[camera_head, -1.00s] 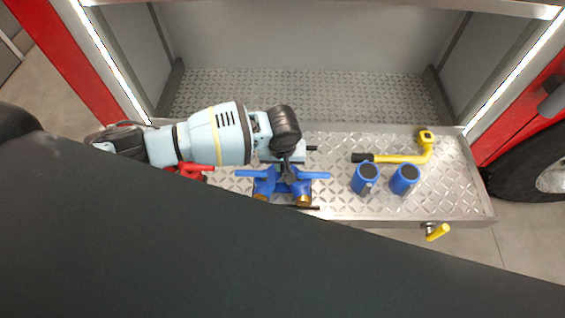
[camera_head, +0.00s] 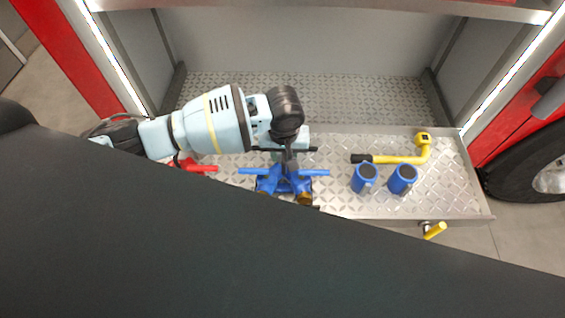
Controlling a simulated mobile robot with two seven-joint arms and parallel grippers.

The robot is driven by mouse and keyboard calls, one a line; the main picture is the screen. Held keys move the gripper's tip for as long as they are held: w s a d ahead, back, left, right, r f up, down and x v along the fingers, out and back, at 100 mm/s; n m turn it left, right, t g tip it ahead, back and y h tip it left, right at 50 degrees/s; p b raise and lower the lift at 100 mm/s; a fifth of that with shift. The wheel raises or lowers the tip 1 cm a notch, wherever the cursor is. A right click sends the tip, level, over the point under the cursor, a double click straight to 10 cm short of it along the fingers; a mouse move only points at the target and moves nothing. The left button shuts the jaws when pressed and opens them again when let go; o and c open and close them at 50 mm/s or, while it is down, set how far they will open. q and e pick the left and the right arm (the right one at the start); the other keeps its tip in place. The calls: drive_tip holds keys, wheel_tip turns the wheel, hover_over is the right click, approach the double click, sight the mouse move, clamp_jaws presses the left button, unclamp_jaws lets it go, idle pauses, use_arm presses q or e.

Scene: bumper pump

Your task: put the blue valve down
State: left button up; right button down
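The blue valve (camera_head: 268,183) is at the front of the patterned metal shelf, left of its middle. It has two blue handles spread left and right and brass-coloured ends low down. My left gripper (camera_head: 291,168) is directly over the middle of the valve, its dark lower parts overlapping it in the camera_head view. The fingertips are hidden against the valve, so I cannot tell whether they hold it. The valve's lower edge is partly hidden by my dark body. My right gripper is not in view.
The metal shelf (camera_head: 450,185) also bears two blue cylinders (camera_head: 364,178) (camera_head: 402,179), a yellow tool with a dark handle (camera_head: 398,159) and a red object (camera_head: 197,167) beside my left arm. A yellow handle (camera_head: 435,230) sticks out at the front right. The recess behind is clear.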

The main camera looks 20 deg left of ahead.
use_arm(q)
drive_tip(key=r, duration=0.5)
drive_tip(key=shift+s+p, duration=0.3)
drive_tip(key=s+d+f+m+t+h, duration=0.1)
drive_tip(key=s+d+f+h, duration=0.1)
drive_tip(key=s+f, duration=0.1)
drive_tip(key=s+d+f+m+t+h, duration=0.1)
drive_tip(key=s+d+f+h, duration=0.1)
drive_tip(key=d+f, duration=0.1)
drive_tip(key=s+d+f+t+h, duration=0.1)
drive_tip(key=s+d+f+h, duration=0.1)
drive_tip(key=s+d+f, duration=0.1)
drive_tip(key=shift+s+d+f+m, duration=0.15)
drive_tip(key=shift+s+f+m, duration=0.05)
drive_tip(key=shift+f, duration=0.25)
drive_tip(key=shift+s+d+f+m, duration=0.1)
drive_tip(key=shift+s+f+m, duration=0.1)
drive_tip(key=shift+f, duration=0.25)
drive_tip(key=s+a+f+m+t+y, duration=0.1)
drive_tip(key=s+a+f+t, duration=0.1)
drive_tip(key=s+a, duration=0.6)
drive_tip(key=s+a+f+m+t+y, duration=0.1)
drive_tip(key=s+a+f+t+y, duration=0.1)
drive_tip(key=s+a, duration=0.5)
wheel_tip(320, 180, down, 2)
drive_tip(key=shift+s+a+f+m+t+y, duration=0.15)
drive_tip(key=shift+s+a+m+t+y, duration=0.25)
drive_tip(key=shift+s, duration=0.5)
